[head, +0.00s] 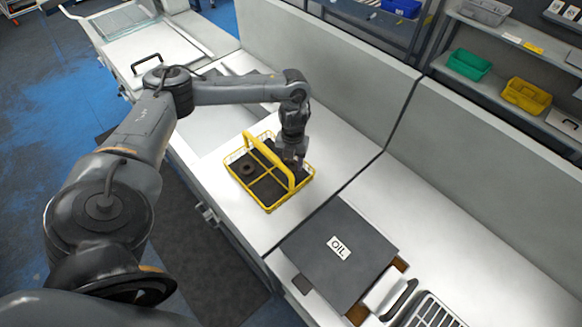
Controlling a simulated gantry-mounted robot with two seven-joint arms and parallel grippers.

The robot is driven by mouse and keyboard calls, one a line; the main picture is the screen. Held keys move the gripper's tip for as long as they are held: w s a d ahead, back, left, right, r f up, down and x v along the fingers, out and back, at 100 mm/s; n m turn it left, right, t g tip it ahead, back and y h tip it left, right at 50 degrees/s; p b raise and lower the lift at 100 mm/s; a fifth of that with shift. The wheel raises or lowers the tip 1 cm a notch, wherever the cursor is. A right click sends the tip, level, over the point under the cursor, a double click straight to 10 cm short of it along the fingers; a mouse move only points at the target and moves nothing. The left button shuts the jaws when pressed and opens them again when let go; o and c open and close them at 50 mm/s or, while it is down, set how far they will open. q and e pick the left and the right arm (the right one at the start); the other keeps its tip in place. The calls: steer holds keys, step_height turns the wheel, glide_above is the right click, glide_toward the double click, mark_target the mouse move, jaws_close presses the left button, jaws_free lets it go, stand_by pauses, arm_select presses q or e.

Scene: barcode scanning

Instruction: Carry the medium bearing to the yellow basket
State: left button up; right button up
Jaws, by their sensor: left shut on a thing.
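The yellow basket (268,208) stands on the white counter, with an arched handle across its middle and dividers inside. A dark ring-shaped bearing (247,169) lies in its left part. My left gripper (292,168) points down over the back right part of the basket, behind the handle. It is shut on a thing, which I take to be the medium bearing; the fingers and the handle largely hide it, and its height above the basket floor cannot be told. My right gripper is not in view.
A dark case marked OIL (335,250) lies on the counter in front of the basket, to the right. A grey partition (350,100) runs behind the counter. Green (469,64) and yellow (526,95) bins stand on the back shelf.

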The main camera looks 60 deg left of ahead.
mark_target(291, 164)
arm_select(q)
step_height(291, 164, down, 3)
steer(key=shift+f, duration=0.1)
steer(key=shift+f, duration=0.1)
steer(key=shift+f, duration=0.1)
steer(key=o, duration=1.1)
steer(key=shift+r, duration=0.75)
steer(key=r+p, duration=0.1)
steer(key=r, duration=0.2)
steer(key=r+p, duration=0.2)
steer(key=r, duration=0.2)
steer(key=w+a+r+p, duration=0.1)
steer(key=r+p, duration=0.1)
steer(key=r, duration=0.1)
steer(key=shift+r, duration=0.4)
